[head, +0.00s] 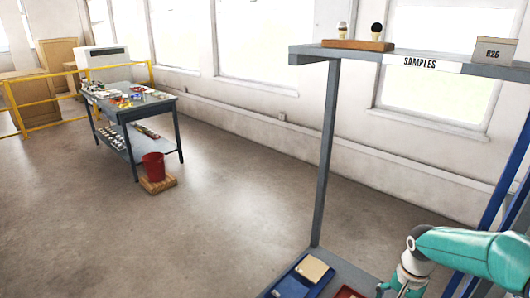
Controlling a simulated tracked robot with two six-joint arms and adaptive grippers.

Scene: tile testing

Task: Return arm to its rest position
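My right arm (470,252), teal with a pale grey joint, comes in from the right edge at the lower right of the head view. It bends downward at its pale end (410,275), in front of the rack's lower shelf. The lower end of this arm runs to the bottom edge of the picture, and I cannot make out the gripper's fingers or whether they are open or shut. My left arm and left gripper are not in view.
A grey rack with a SAMPLES label (424,63) stands at right; its post (326,150) is left of my arm. Its upper shelf holds a wooden block (358,45) and a 626 box (494,50). A beige tile (312,268) lies below. Open floor (215,225) is at left.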

